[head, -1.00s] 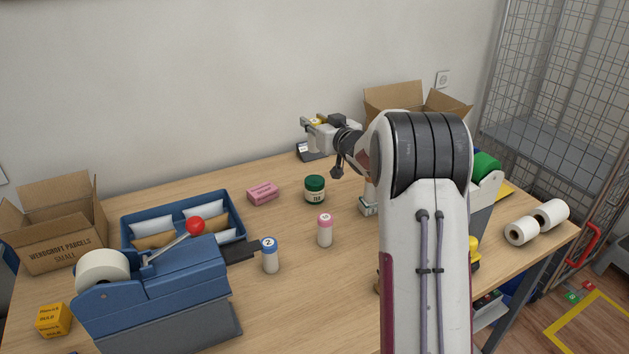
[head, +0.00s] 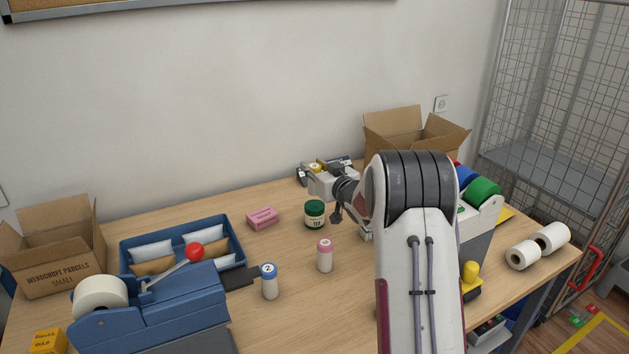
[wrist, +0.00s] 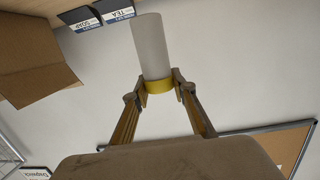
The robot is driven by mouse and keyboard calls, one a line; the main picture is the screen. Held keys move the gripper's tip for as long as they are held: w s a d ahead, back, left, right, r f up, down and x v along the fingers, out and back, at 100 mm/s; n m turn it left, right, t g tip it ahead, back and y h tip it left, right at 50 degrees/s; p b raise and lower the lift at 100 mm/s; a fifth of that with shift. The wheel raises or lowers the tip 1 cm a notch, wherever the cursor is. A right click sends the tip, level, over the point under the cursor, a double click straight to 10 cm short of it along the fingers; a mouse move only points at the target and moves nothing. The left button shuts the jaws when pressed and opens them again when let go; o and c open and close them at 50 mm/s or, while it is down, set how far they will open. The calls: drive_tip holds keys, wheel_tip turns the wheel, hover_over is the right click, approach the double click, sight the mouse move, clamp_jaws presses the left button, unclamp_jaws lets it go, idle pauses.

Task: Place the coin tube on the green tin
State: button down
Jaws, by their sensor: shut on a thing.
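My gripper (head: 314,172) is shut on the yellow cap (wrist: 160,85) of a white tube, which I take to be the coin tube (wrist: 151,45). The tube's plain body extends away from the fingertips in the wrist view. In the head view only a bit of yellow shows at my gripper, and the tube's body is hidden. The tin's top looks bare.
A pink-capped tube (head: 325,256) and a blue-capped tube (head: 269,281) stand in front of the tin. A pink box (head: 262,218) lies left of it. A blue tray (head: 229,228), a tape dispenser (head: 165,310) and an open carton (head: 413,138) are around. Small dark signs (wrist: 82,20) stand at the back.

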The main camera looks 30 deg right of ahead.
drive_tip(key=shift+f, duration=0.1)
drive_tip(key=shift+f, duration=1.85)
drive_tip(key=shift+f, duration=0.1)
drive_tip(key=c, duration=1.6)
unclamp_jaws()
drive_tip(key=shift+c, duration=0.2)
drive_tip(key=s+r, duration=0.2)
drive_tip(key=s, duration=1)
drive_tip(key=shift+a, duration=0.2)
drive_tip(key=shift+r, duration=0.1)
